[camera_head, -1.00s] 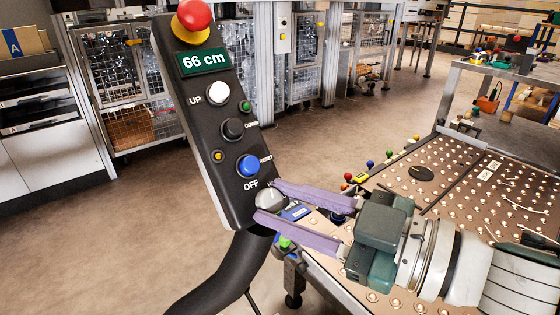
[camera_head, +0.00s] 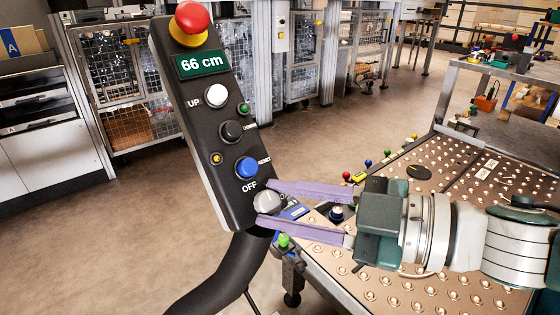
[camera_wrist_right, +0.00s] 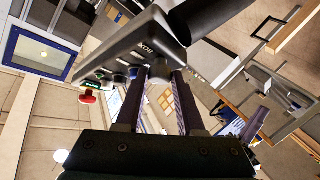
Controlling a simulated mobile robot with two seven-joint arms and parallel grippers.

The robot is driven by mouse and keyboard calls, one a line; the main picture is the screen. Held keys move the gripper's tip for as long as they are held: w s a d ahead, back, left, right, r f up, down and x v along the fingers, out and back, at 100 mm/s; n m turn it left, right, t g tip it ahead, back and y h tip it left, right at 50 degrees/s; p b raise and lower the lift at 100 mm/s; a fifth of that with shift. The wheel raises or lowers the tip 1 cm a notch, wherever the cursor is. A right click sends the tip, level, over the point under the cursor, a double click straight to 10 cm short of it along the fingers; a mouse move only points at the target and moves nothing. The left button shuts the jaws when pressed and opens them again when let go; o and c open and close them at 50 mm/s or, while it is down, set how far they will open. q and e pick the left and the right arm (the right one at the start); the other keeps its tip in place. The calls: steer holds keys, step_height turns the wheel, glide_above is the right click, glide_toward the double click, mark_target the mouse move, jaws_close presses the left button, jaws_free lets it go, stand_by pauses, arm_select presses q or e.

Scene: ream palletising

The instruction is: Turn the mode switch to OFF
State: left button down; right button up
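A black control pendant (camera_head: 207,125) stands tilted in the head view, with a green display reading 66 cm. The mode switch (camera_head: 268,202) is a grey round knob near its lower end, below the OFF label (camera_head: 249,187). My right gripper (camera_head: 264,202) comes in from the right, its two purple fingers on either side of the knob and appearing to touch it. The fingers partly cover the knob and the nearby lettering, so its pointing direction cannot be read. In the right wrist view the fingers (camera_wrist_right: 160,88) reach the pendant (camera_wrist_right: 135,42). My left gripper is out of view.
A red stop button (camera_head: 192,18) tops the pendant, with UP (camera_head: 216,95), DOWN (camera_head: 231,131) and blue RESET (camera_head: 247,168) buttons below. A ball-studded table (camera_head: 440,215) lies under my right arm. Wire-mesh cages stand behind. Open floor lies left of the pendant.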

steer(key=o, duration=0.5)
steer(key=shift+c, duration=0.2)
steer(key=p+v, duration=0.1)
steer(key=v, duration=0.9)
steer(key=shift+p, duration=0.3)
